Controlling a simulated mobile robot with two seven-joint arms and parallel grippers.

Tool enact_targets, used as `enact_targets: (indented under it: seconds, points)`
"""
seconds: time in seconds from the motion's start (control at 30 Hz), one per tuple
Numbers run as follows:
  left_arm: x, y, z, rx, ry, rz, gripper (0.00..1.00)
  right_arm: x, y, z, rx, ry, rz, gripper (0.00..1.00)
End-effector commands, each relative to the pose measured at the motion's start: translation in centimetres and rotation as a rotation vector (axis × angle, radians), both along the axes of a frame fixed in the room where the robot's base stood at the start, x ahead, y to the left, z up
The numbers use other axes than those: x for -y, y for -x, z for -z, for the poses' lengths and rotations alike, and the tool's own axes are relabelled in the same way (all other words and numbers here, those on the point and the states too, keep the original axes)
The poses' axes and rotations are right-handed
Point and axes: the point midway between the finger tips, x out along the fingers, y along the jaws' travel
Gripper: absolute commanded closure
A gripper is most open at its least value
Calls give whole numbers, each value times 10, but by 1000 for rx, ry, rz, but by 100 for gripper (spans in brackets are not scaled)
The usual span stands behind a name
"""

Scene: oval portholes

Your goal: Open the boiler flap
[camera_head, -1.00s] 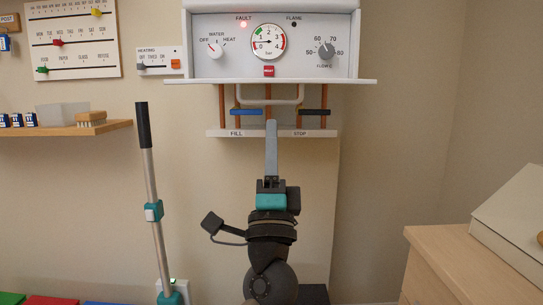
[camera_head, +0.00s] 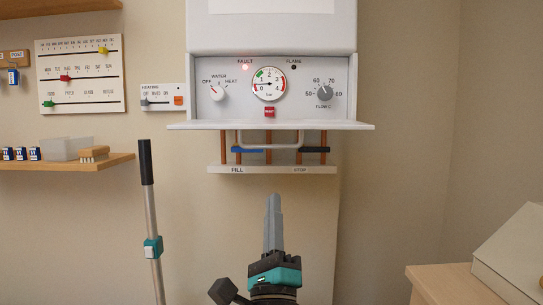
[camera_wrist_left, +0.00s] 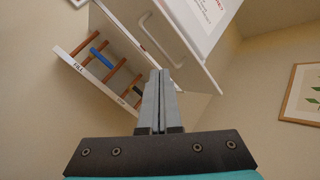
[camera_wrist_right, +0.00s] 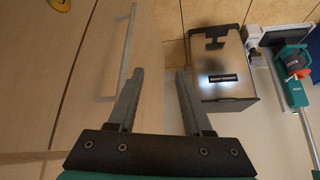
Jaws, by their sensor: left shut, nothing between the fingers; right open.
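The white boiler (camera_head: 270,30) hangs on the wall in the head view. Its flap (camera_head: 350,126) is folded down and juts out level below the control panel (camera_head: 225,75), which is exposed. The flap's bar handle (camera_head: 270,148) hangs on its underside; it also shows in the left wrist view (camera_wrist_left: 158,42), on the flap (camera_wrist_left: 195,70). My left gripper (camera_head: 273,200) is shut and empty, pointing up below the flap and pipes, apart from them. My right gripper (camera_wrist_right: 155,75) is open and empty, seen only in the right wrist view.
Copper pipes with a blue lever (camera_head: 247,150) and a black lever (camera_head: 313,150) run below the flap, above the FILL/STOP strip (camera_head: 270,170). A pole (camera_head: 149,210) stands left of my left arm. In the right wrist view a metal box (camera_wrist_right: 222,75) is beside wooden cabinet fronts (camera_wrist_right: 85,60).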

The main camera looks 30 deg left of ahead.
Motion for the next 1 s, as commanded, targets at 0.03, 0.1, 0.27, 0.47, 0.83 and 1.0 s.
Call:
enact_targets:
  seconds: [0.03, 0.1, 0.27, 0.47, 0.83, 1.0]
  points:
    - [1, -1, 0, -79, -76, -88, 100, 6, 6, 4, -58, 21, 7, 50]
    - [1, 1, 8, -181, -192, -216, 100, 14, 17, 19, -136, 49, 16, 50]
    - [2, 6, 22, -367, -421, -444, 100, 30, 39, 43, -278, 97, 33, 50]
    - [4, 10, 32, -474, -565, -578, 100, 39, 55, 57, -364, 123, 43, 50]
    - [-16, -20, 6, -481, -578, -594, 100, 41, 64, 70, -390, 127, 43, 50]
    - [-30, -43, -13, -480, -576, -592, 100, 43, 69, 78, -398, 131, 41, 50]
